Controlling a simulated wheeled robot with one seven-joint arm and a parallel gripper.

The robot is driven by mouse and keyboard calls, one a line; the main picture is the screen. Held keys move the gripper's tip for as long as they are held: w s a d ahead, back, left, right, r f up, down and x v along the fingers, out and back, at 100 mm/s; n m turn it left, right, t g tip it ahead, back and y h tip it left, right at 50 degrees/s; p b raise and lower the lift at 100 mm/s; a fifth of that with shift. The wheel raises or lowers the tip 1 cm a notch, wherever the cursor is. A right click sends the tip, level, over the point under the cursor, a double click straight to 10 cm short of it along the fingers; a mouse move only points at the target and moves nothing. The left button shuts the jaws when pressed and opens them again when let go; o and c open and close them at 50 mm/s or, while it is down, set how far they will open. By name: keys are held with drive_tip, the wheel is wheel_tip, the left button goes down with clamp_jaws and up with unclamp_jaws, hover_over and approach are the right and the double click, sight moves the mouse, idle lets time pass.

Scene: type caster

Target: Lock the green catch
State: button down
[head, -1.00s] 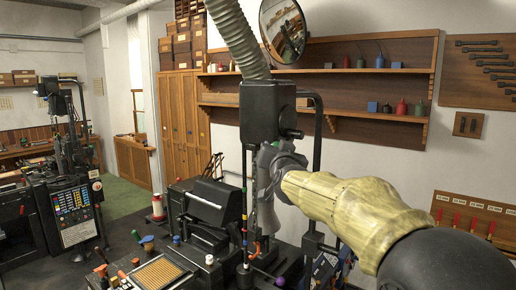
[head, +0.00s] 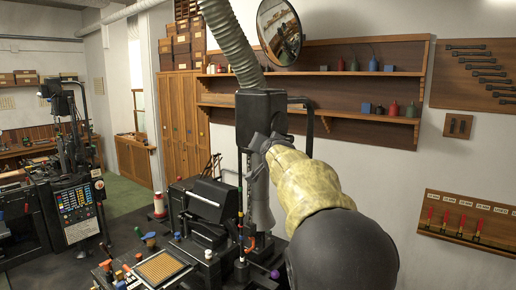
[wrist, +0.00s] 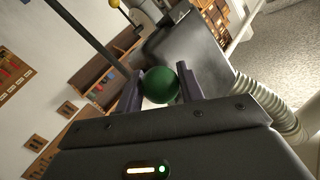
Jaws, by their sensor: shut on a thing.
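In the wrist view a green ball-shaped knob (wrist: 163,85), which looks like the handle of the green catch, sits between the two dark fingers of my gripper (wrist: 160,86). The fingers are shut on it from both sides. In the head view my arm in its yellowish sleeve reaches up to the black box (head: 262,110) at the top of the caster's column.
A ribbed hose (head: 232,45) rises from the black box, and a round mirror (head: 279,32) hangs beside it. A dark vertical post stands just right of the box. Wooden shelves (head: 345,119) line the wall. The keyboard (head: 162,267) lies below left.

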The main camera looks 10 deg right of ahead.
drive_tip(key=shift+d+r, duration=0.1)
drive_tip(key=shift+r, duration=0.4)
drive_tip(key=c, duration=0.9)
unclamp_jaws()
drive_tip(key=shift+f, duration=0.1)
drive_tip(key=shift+d+f, duration=0.1)
